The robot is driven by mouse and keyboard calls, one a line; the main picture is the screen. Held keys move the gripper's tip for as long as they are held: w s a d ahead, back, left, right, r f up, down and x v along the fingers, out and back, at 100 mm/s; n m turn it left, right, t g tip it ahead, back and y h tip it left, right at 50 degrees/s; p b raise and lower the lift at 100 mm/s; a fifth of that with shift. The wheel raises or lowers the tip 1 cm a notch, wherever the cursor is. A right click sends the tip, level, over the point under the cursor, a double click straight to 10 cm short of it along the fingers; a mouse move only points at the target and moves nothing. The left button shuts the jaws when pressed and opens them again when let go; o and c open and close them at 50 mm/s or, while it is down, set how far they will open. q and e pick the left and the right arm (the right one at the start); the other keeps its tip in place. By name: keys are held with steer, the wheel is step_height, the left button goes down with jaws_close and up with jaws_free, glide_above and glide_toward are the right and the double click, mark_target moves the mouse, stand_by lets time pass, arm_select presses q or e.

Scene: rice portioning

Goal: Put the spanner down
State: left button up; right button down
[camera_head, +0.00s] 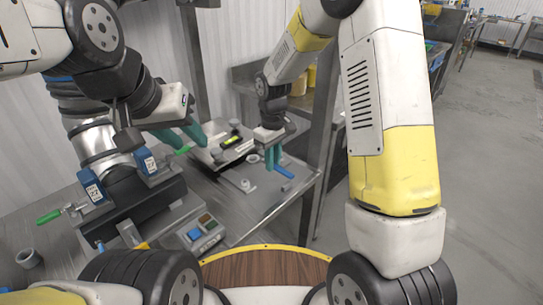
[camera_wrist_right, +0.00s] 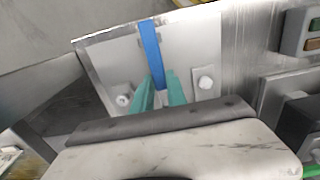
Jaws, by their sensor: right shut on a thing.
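The spanner shows as a blue bar (camera_head: 284,172) in the head view and as a blue strip (camera_wrist_right: 151,52) in the right wrist view. My right gripper (camera_head: 272,160) is shut on it; its teal fingertips (camera_wrist_right: 160,88) meet the near end of the bar. The spanner is over or on a pale plate with round posts (camera_wrist_right: 195,50); I cannot tell whether it touches the plate.
A tray (camera_head: 207,157) with a yellow-and-black tool lies behind, between the grippers. A control box with coloured buttons (camera_head: 201,228) stands at the table's front. A green-handled tool (camera_head: 48,217) and a grey ring (camera_head: 28,258) lie at the left. The metal table (camera_head: 240,215) has bare room front right.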

steer(key=shift+w+f, duration=0.1)
steer(key=shift+w, duration=0.3)
steer(key=shift+s+f, duration=0.1)
steer(key=shift+f, duration=1.6)
steer(key=shift+f, duration=0.15)
steer(key=c, duration=1.3)
jaws_free()
steer(key=shift+c, duration=0.2)
